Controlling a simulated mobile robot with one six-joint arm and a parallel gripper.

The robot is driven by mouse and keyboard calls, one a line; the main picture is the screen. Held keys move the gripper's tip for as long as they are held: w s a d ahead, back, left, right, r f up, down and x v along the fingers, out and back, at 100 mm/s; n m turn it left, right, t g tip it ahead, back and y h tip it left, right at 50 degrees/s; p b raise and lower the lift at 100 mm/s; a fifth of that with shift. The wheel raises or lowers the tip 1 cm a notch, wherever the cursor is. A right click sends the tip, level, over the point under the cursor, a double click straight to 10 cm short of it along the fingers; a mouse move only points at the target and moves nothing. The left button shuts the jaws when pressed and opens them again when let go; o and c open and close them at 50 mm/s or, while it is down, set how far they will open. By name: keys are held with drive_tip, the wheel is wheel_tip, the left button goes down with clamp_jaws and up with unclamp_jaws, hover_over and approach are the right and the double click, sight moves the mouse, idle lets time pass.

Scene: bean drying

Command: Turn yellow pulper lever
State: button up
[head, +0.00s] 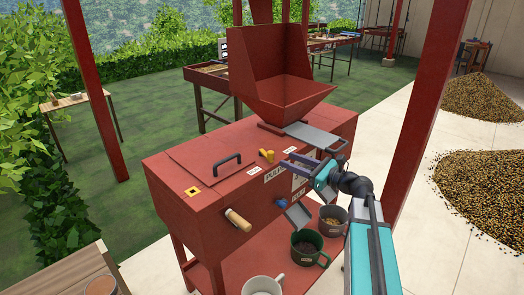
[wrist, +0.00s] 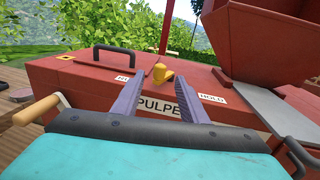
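The yellow lever (head: 267,155) is a small knob on top of the red pulper (head: 190,226), near its front edge. In the wrist view the lever (wrist: 161,74) shows just beyond and between my fingertips, apart from them. My gripper (head: 288,162) is open and empty, to the right of the lever in the head view. In the wrist view its two purple-grey fingers (wrist: 159,84) are spread in front of the PULPER label. Small white labels lie on both sides of the lever; the right one reads HOLD (wrist: 212,98), the left one is partly hidden by a finger.
A black handle (head: 227,163) and a wooden crank grip (head: 238,220) are on the pulper's left part. The red hopper (head: 280,80) and a grey slide plate (head: 314,135) stand to the right. Cups (head: 307,249) sit on the shelf below.

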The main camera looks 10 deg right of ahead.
sight(266, 153)
drive_tip(key=p+x, duration=0.2)
drive_tip(key=x, duration=1.1)
drive_tip(key=shift+w+a+f, duration=0.1)
clamp_jaws()
